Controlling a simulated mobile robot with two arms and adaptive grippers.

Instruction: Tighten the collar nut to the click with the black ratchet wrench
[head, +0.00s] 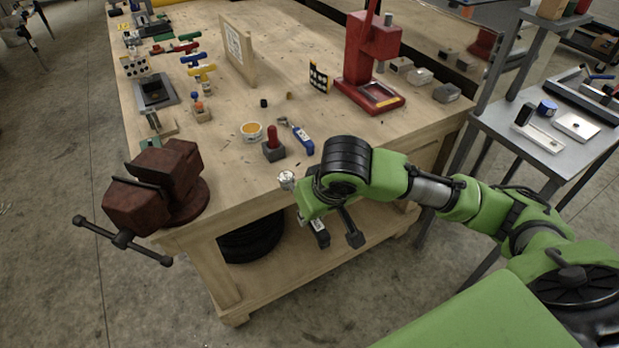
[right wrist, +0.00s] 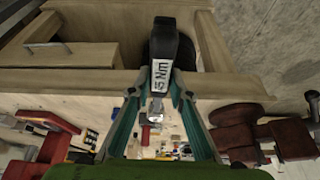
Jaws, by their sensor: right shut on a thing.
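In the right wrist view my right gripper (right wrist: 155,95) is shut on the black ratchet wrench (right wrist: 162,50). The wrench's black handle carries a white Nm label, and a bright metal end shows between the fingers. In the head view my right gripper (head: 318,215) hangs beyond the bench's front edge, partly hidden by my own wrist. The labelled black wrench part (head: 319,236) shows just below it. A small silver fitting (head: 286,180) shows at the bench edge beside my wrist. I cannot tell whether it is the collar nut. My left gripper is not in view.
A dark red vise (head: 155,190) with a long bar stands at the bench's left corner. A red press (head: 370,60) stands at the back. A red-handled block (head: 273,145), a blue-handled tool (head: 302,139) and an orange-topped tin (head: 251,131) lie near my wrist. A grey cart (head: 540,125) stands right.

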